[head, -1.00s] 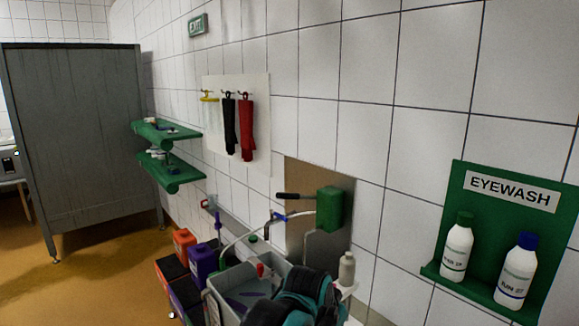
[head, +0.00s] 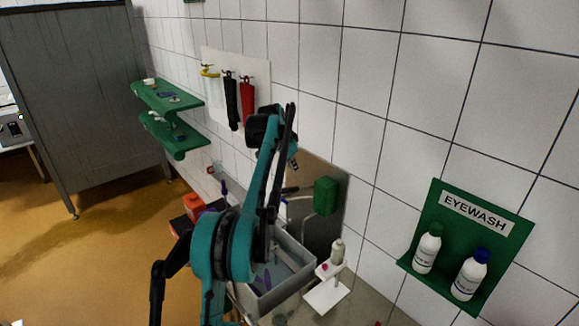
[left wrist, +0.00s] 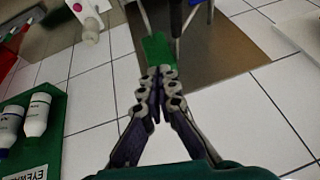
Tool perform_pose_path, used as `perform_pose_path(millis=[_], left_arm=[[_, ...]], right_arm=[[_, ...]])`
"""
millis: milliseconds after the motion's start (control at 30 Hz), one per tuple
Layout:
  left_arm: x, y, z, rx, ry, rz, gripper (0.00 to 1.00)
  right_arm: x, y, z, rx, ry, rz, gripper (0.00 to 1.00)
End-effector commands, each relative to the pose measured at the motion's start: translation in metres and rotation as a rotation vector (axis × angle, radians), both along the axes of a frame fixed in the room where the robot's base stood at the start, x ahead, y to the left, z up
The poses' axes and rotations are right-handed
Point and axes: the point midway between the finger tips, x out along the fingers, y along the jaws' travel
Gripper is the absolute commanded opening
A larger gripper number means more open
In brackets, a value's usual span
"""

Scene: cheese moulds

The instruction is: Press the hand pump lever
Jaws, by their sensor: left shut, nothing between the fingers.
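The hand pump has a green body (head: 325,196) on a brown wall plate (head: 334,222). Its dark lever (head: 297,189) sticks out to the left, partly hidden behind my left arm. In the left wrist view the green body (left wrist: 158,50) is just beyond the fingertips, with the dark lever (left wrist: 177,18) above it. My left gripper (head: 292,156) is up near the wall, above and left of the pump body, shut and empty. In the left wrist view its fingers (left wrist: 157,85) meet. Contact with the pump does not show. My right gripper is not in view.
The green eyewash board (head: 465,240) with two bottles hangs at right.

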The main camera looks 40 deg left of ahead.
Motion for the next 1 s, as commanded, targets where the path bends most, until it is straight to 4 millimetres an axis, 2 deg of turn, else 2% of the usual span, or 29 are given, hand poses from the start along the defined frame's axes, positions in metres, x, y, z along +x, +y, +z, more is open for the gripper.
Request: perform_pose_path(millis=[33,200,667,867,1000], left_arm=[[0.003,0.012,0.011,0.002,0.001,-0.006,0.0],[0.008,0.033,0.015,0.009,0.005,-0.022,0.0],[0.01,0.037,0.012,0.011,0.005,-0.028,0.0],[0.019,0.037,-0.005,0.011,0.005,-0.028,0.0],[0.033,0.038,-0.029,0.01,0.005,-0.027,0.0]], right_arm=[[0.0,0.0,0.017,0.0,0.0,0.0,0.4],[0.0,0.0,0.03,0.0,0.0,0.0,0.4],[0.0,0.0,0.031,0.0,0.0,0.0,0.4],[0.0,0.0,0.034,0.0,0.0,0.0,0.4],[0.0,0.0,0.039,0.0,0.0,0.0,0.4]])
